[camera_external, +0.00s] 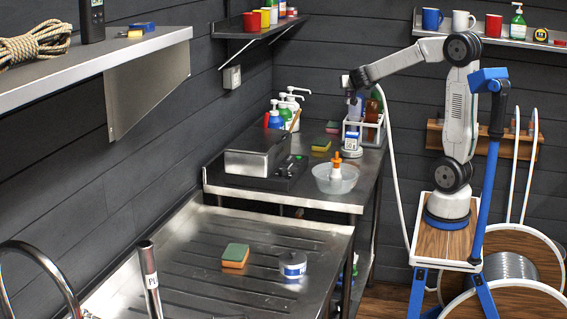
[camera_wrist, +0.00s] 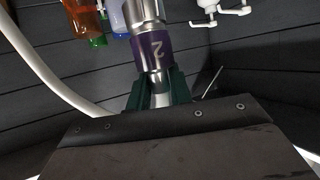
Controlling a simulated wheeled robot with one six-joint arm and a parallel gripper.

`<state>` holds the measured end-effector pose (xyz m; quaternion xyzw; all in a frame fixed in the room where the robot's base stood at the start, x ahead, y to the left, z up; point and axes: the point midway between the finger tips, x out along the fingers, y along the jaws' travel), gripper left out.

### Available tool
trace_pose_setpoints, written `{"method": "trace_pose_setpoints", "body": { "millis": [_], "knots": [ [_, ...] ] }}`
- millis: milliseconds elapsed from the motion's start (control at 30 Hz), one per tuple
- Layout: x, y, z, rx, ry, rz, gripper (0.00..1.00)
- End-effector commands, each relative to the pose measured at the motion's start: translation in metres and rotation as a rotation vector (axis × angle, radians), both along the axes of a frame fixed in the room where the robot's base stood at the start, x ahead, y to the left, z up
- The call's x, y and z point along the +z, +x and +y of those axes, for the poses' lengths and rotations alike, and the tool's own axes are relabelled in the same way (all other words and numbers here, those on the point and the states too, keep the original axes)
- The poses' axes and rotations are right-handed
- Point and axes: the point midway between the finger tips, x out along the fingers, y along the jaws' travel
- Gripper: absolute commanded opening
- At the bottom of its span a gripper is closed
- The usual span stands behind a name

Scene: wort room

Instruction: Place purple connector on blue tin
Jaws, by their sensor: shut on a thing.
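The purple connector (camera_wrist: 151,50), a metal fitting with a purple band marked "2", stands upright between the dark green fingers of my gripper (camera_wrist: 156,84). In the external view my gripper (camera_external: 351,92) hangs over the back of the steel counter, near the white rack. The connector is small there and its outline is hard to make out. A short round tin (camera_external: 293,264) with a blue and white label stands on the ribbed drainboard, well away from my gripper. A second small tin-like thing (camera_external: 352,142) with a white label and blue edge stands below my gripper.
The white wire rack (camera_external: 372,130) holds bottles close to my gripper. A clear bowl (camera_external: 335,178) with an orange-tipped bottle stands at the counter front. A sponge (camera_external: 235,256) lies beside the drainboard tin. Pump bottles (camera_external: 291,103) stand at the back. A white hose hangs from my arm.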

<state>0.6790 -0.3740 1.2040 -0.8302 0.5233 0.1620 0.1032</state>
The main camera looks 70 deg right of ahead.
Motion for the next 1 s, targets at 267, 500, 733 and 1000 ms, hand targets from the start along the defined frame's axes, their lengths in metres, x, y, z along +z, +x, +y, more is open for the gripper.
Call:
{"method": "trace_pose_setpoints", "body": {
  "millis": [267, 500, 733, 1000],
  "knots": [
    [-0.025, -0.016, -0.016, -0.047, 0.0, 0.005, 0.0],
    [-0.057, -0.016, -0.016, -0.046, 0.001, 0.005, 0.0],
    [-0.089, -0.016, -0.016, -0.045, -0.001, 0.002, 0.0],
    [-0.125, -0.016, -0.016, -0.045, 0.0, 0.004, 0.0]
  ]
}}
